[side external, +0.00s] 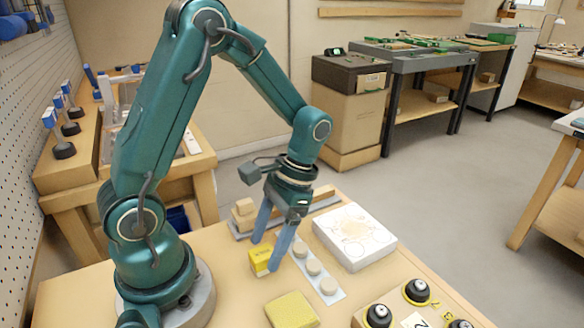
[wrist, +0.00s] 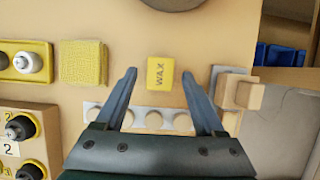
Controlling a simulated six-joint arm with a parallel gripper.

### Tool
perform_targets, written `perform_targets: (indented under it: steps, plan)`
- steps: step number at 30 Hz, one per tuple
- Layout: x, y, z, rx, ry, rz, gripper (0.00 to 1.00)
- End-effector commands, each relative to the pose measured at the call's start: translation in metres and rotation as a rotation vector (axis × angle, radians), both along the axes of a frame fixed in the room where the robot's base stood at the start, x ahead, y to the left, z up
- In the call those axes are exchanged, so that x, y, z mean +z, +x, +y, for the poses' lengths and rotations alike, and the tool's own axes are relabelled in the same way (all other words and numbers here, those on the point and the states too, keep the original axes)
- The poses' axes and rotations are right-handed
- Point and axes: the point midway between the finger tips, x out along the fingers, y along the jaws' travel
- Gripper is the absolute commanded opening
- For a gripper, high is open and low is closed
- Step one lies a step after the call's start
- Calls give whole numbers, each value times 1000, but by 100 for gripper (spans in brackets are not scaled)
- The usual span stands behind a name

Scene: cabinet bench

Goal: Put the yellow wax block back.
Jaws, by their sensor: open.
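The yellow wax block (side external: 261,259), a small cube marked "WAX", sits on the wooden bench top near my arm's base. It also shows in the wrist view (wrist: 160,73), with its lettering facing up. My gripper (side external: 265,256) points down at it with its blue-grey fingers spread. In the wrist view my gripper (wrist: 159,71) has one fingertip to each side of the block, with a gap on both sides. I cannot tell exactly how far above the bench the tips are. Nothing is held.
A white strip with round pale discs (side external: 314,267) lies beside the block. A textured yellow pad (side external: 292,310) lies at the front. A white slab (side external: 354,236) and wooden blocks on a grey base (wrist: 238,92) are nearby. Black knobs (side external: 417,291) stand at right.

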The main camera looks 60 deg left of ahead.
Motion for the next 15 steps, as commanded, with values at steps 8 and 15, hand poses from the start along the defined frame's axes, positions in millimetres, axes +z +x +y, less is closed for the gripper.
perform_targets:
  steps: [8,15]
  plan:
    - [52,23,0,-3,2,-9,71]
    - [80,34,0,-3,1,-5,71]
